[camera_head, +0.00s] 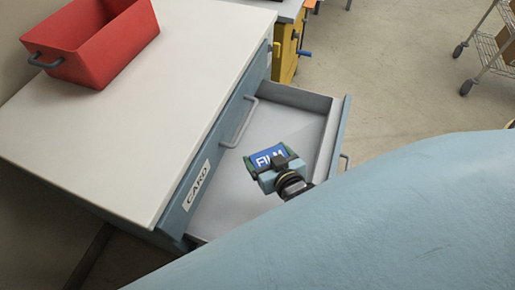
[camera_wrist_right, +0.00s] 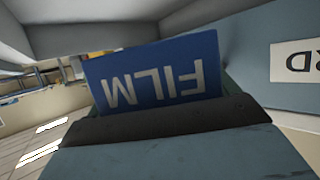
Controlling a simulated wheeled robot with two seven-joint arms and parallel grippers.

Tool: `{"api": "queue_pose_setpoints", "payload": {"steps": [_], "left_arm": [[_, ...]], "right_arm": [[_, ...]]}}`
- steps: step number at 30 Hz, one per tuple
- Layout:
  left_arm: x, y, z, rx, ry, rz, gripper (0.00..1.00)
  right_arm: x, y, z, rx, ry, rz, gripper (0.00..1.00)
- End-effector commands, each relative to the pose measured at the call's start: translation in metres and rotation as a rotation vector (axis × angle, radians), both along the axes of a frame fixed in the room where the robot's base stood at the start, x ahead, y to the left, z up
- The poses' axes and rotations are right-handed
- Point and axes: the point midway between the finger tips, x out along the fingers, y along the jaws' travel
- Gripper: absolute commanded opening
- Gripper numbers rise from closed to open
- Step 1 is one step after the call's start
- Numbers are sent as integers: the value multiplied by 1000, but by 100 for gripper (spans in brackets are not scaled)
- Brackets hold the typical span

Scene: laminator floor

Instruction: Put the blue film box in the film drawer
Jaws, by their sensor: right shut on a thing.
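My left gripper is not in view.
A closed drawer front labelled CARD (camera_head: 196,186), with a handle (camera_head: 240,122), is above the open drawer. A red bin (camera_head: 95,45) stands on the white cabinet top (camera_head: 120,130). A yellow unit (camera_head: 286,50) and a wire cart (camera_head: 490,45) are farther back. The drawer floor looks empty where visible.

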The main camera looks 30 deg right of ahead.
Motion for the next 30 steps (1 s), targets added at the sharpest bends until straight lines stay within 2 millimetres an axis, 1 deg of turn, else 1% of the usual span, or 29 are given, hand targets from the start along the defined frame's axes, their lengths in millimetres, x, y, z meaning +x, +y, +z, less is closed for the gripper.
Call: {"api": "queue_pose_setpoints", "payload": {"steps": [1,2,3,6,12,19,21,22,24,27,30], "left_arm": [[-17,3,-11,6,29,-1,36],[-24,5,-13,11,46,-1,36],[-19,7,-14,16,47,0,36],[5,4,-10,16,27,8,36],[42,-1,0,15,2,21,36],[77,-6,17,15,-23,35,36],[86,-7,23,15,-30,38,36],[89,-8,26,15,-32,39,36],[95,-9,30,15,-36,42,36],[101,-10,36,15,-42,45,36],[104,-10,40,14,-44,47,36]], "right_arm": [[0,0,-18,0,2,0,56],[0,0,-27,0,2,0,56],[1,0,-38,0,2,0,56],[1,0,-52,0,-1,0,56],[1,0,-81,-1,-1,0,56],[1,0,-112,0,0,0,56],[1,0,-120,1,-2,0,56],[12,-1,-116,-1,-9,0,56],[26,-2,-115,-1,-8,0,56],[39,-3,-115,0,-5,0,56],[45,-3,-115,0,-2,0,56]]}}
